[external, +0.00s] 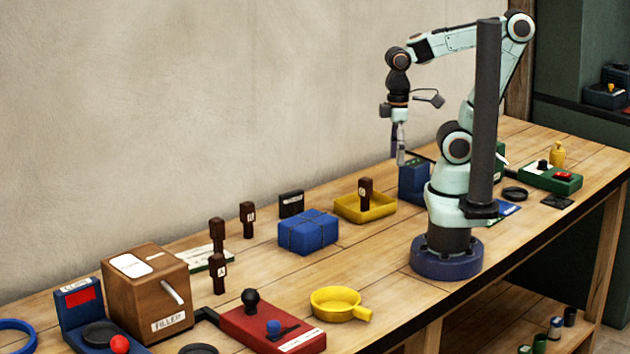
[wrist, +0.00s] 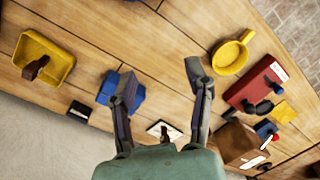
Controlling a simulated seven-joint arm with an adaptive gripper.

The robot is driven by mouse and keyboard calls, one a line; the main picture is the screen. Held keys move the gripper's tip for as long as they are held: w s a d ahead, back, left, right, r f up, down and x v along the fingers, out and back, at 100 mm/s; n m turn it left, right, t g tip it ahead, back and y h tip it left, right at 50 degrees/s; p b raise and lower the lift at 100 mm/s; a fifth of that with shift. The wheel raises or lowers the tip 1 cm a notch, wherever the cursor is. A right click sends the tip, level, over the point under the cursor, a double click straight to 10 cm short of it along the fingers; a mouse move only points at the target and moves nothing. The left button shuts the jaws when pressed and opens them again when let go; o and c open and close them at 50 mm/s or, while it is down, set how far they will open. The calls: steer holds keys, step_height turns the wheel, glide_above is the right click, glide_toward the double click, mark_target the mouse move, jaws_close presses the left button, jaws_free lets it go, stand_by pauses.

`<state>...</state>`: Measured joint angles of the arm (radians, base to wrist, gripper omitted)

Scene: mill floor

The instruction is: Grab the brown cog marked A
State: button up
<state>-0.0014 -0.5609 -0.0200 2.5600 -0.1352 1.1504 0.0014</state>
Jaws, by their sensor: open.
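Several dark brown peg-like pieces with small pale marks stand on the bench. The front one (external: 218,273), near the wooden box, seems to bear an A, though the mark is tiny. Two others (external: 217,233) (external: 247,219) stand behind it, and a fourth (external: 365,194) stands in the yellow tray (external: 380,212). The tray's brown piece (wrist: 37,67) also shows in the wrist view. Another brown piece (wrist: 165,132) is partly hidden behind my gripper there. My gripper (external: 400,158) is open and empty, high above the bench, right of the tray; its fingers (wrist: 161,70) are spread.
A blue wrapped block (external: 308,232) and a black block (external: 291,203) stand between the brown pieces and tray. The wooden box (external: 146,292), red lever panel (external: 272,329) and yellow pan (external: 336,303) lie nearer the front. Bare bench lies around the pan.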

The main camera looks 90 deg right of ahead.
steer(key=shift+o, duration=0.5)
